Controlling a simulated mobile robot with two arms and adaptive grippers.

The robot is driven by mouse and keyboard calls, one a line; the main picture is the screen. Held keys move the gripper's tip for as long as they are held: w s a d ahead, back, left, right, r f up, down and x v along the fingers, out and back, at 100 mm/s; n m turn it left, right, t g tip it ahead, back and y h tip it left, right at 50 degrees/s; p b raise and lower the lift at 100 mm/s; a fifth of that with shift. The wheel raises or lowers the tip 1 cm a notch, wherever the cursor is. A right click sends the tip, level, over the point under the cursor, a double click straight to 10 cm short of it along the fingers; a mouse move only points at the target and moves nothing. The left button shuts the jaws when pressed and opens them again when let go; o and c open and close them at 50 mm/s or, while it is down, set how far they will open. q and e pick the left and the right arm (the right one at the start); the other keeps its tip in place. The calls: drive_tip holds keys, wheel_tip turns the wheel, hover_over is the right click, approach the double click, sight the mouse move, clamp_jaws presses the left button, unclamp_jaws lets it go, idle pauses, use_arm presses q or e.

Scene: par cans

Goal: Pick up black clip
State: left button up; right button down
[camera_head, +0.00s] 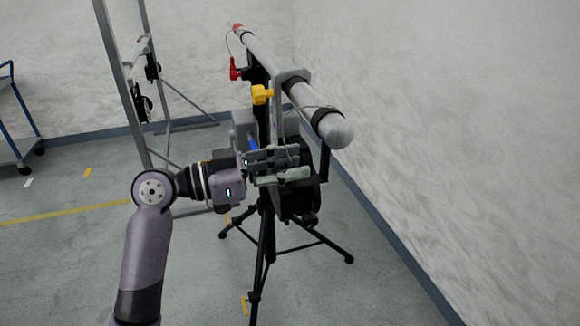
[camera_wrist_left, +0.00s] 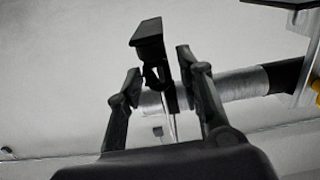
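My left gripper (camera_head: 302,165) reaches in from the left beside the black lamp hanging under the pole. In the left wrist view the gripper (camera_wrist_left: 160,75) has its two fingers apart, one on each side of a black clip (camera_wrist_left: 149,35). The clip has a flat, wide upper end and a narrower lower part between the fingers. I see a gap at the left finger; whether the right finger touches it I cannot tell. In the head view the clip cannot be made out among the dark parts near the gripper. My right gripper is out of view.
A grey pole (camera_head: 290,75) runs above the gripper on a black tripod (camera_head: 265,240). A yellow clamp (camera_head: 262,94) and a red clamp (camera_head: 235,69) hang from it. A metal frame (camera_head: 128,80) stands left; a wall (camera_head: 450,120) stands right.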

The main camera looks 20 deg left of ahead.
sight(289, 161)
use_arm(q)
clamp_jaws()
drive_tip(key=shift+r, duration=0.15)
idle(0.4)
wheel_tip(289, 161, up, 20)
drive_tip(key=b, duration=0.1)
drive_tip(key=shift+b, duration=0.4)
